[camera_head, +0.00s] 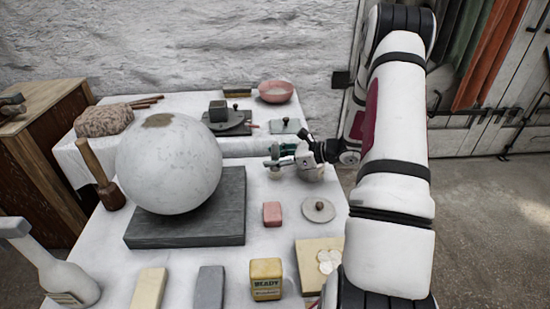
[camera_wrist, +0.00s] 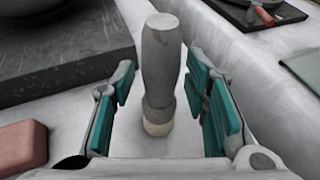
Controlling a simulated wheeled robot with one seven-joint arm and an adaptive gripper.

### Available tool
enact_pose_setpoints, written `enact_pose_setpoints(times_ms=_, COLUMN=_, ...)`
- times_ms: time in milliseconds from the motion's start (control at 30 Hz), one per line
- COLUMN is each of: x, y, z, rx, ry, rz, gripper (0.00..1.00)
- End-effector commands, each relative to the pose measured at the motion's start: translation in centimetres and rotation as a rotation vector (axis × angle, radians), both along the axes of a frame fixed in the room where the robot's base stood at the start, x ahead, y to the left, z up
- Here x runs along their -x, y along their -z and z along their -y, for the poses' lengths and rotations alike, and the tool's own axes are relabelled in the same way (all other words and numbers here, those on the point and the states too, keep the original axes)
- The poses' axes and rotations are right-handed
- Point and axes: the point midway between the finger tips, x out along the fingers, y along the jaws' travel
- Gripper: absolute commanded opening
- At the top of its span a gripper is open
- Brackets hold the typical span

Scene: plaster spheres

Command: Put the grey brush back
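The grey brush (camera_wrist: 160,65) appears upright in the wrist view, its rounded grey handle up and a pale band at its foot. It lies between the teal pads of my gripper (camera_wrist: 165,100), with a visible gap on each side, so the fingers are open around it and not closed on it. In the head view my gripper (camera_head: 290,155) is low over the white cloth, right of the big sphere. The brush is hard to make out there, as the fingers and wrist cover that spot.
The plaster sphere (camera_head: 170,165) sits on a dark slab (camera_head: 205,232) at left. A pink block (camera_head: 272,213), a round lidded disc (camera_head: 318,209) and a yellow box (camera_head: 265,279) stand nearer. A tool plate (camera_head: 228,128), a green tile (camera_head: 286,126) and a pink bowl (camera_head: 275,92) lie behind.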

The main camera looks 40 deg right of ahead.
Motion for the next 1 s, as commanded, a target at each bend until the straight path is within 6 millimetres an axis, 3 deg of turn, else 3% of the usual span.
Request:
enact_pose_setpoints(times_ms=267, x=0.5, y=-0.6, z=0.4, rx=0.000, ry=0.002, rz=0.000, gripper=0.41)
enact_pose_setpoints(times_ms=700, x=7.1, y=-3.7, z=4.7, rx=0.001, ry=0.004, rz=0.000, gripper=0.41)
enact_pose_setpoints(times_ms=1000, x=9.2, y=-4.9, z=5.8, rx=0.006, ry=-0.010, rz=0.002, gripper=0.41)
